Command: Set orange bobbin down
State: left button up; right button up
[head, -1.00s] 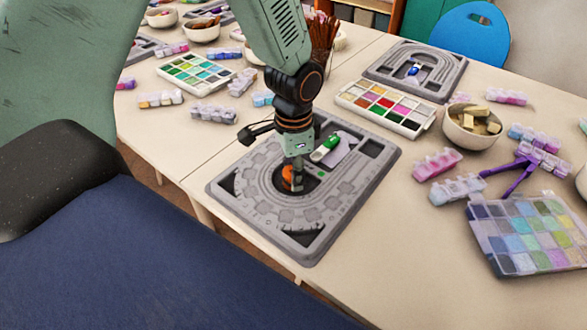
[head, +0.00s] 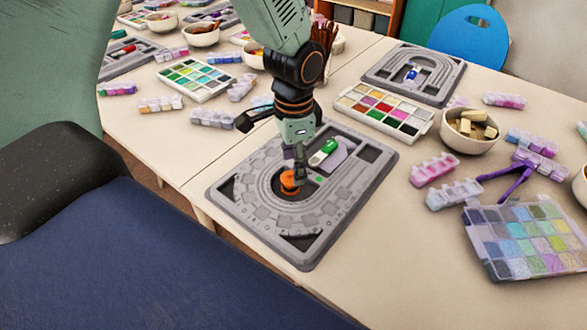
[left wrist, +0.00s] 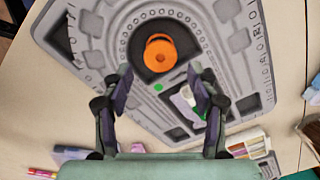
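The orange bobbin (head: 288,184) sits in the dark round recess of the grey bead board (head: 309,252). In the left wrist view the bobbin (left wrist: 160,52) lies beyond my fingertips, with the dark recess around it. My left gripper (head: 294,172) is over the board, right by the bobbin. In the left wrist view its two fingers (left wrist: 160,88) are spread apart with nothing between them. A green-and-white tube (head: 324,152) lies in a board compartment beside the gripper. My right gripper is not in view.
A paint palette (head: 384,113) and a second grey board (head: 440,88) lie behind. A bowl of blocks (head: 470,130), purple-pink bead boxes and a clear bead case (head: 530,240) stand to the right. The table front right of the board is clear.

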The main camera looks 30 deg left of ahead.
pick_arm(q)
notch_tip(320, 180, up, 8)
jog(key=p, duration=0.2)
jog(key=shift+s+d+f, duration=0.15)
jog(key=shift+s+f, duration=0.05)
dwell(0.5)
